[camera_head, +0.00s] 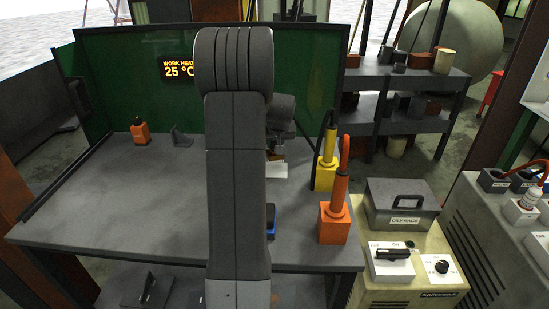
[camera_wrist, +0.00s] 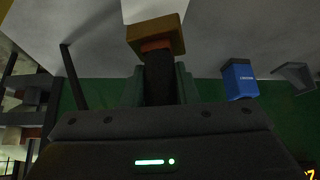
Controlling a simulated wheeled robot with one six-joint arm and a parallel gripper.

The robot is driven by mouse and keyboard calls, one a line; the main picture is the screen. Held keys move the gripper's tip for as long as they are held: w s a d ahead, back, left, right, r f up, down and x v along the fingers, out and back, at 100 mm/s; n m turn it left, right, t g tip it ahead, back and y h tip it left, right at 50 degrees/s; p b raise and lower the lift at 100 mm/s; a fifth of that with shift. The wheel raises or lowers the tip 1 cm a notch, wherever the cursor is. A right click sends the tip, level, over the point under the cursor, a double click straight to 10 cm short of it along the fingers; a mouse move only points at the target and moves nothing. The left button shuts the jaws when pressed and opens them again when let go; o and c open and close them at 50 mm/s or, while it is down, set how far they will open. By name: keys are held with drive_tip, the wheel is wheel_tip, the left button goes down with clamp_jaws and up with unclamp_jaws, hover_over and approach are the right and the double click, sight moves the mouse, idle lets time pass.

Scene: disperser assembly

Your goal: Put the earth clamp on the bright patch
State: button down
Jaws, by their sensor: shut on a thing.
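My gripper (camera_wrist: 160,85) is shut on the earth clamp, a dark handle with an orange collar and a brownish-gold block (camera_wrist: 155,35) at its end. The bright patch (camera_head: 277,170) is a pale rectangle on the grey bench, right of my arm. It also shows in the wrist view (camera_wrist: 155,9), partly covered by the clamp's block. In the head view, my arm hides most of the gripper and clamp. The block's end is at the patch, but I cannot tell whether it touches.
An orange holder (camera_head: 335,222) and a yellow holder (camera_head: 327,172) with upright handles stand at the bench's right edge. A blue block (camera_wrist: 240,78) and a grey wedge (camera_wrist: 293,75) stand near the green back panel (camera_head: 125,85). The left bench top (camera_head: 110,205) is mostly clear.

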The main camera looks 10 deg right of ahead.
drive_tip(key=shift+f, duration=2.65)
drive_tip(key=shift+f, duration=0.15)
drive_tip(key=c, duration=1.1)
unclamp_jaws()
drive_tip(key=v, duration=1.2)
drive_tip(key=x, duration=1.2)
drive_tip(key=shift+r, duration=0.95)
